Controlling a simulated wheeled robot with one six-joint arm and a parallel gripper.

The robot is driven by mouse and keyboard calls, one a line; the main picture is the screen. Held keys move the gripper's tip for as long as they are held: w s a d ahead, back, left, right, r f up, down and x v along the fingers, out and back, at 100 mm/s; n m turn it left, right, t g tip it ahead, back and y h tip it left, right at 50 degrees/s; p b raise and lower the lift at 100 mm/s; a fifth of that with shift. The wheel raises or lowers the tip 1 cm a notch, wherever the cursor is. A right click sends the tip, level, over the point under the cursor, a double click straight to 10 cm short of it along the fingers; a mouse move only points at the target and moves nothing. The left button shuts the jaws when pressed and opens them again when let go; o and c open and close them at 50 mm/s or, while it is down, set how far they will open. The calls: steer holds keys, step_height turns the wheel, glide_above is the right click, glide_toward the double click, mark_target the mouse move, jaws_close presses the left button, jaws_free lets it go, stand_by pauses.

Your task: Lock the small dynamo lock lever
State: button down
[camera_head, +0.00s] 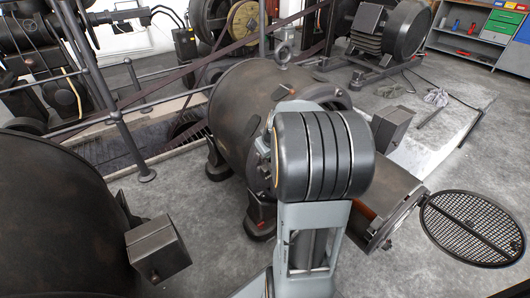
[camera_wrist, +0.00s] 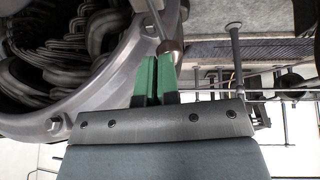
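The small dynamo (camera_head: 240,115) is a dark drum in the middle of the head view, partly behind my arm. In the wrist view, which looks upside down, its open round end (camera_wrist: 105,100) with coiled windings fills the left side. A thin metal rod with a brownish knob, apparently the lock lever (camera_wrist: 170,47), comes down from the top edge. My gripper (camera_wrist: 158,66) has two green fingers close together with a narrow gap. The knob overlaps the right fingertip in the picture; I cannot tell whether they touch. The gripper is hidden in the head view.
A larger dark drum (camera_head: 60,220) stands at the left front. Railings (camera_head: 124,130) run behind it. A round floor grate (camera_head: 474,228) lies at the right, and another machine (camera_head: 385,35) stands at the back. Grey floor (camera_head: 430,270) is clear at the front right.

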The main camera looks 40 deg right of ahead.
steer(key=p+v, duration=0.4)
steer(key=v, duration=0.8)
steer(key=shift+w+a+r, duration=0.2)
steer(key=shift+a+r, duration=0.05)
steer(key=shift+a, duration=0.1)
steer(key=shift+r+p, duration=0.1)
steer(key=shift+p, duration=0.25)
steer(key=s+a+r+p, duration=0.4)
steer(key=a+r+p, duration=0.6)
steer(key=r+p, duration=0.4)
steer(key=s+a+r+g+y+p, duration=0.1)
steer(key=s+a+r+p, duration=0.3)
steer(key=a+r+p, duration=0.6)
steer(key=shift+r+g+p, duration=0.3)
steer(key=shift+r+p, duration=1.7)
steer(key=shift+p, duration=0.95)
steer(key=shift+s, duration=0.15)
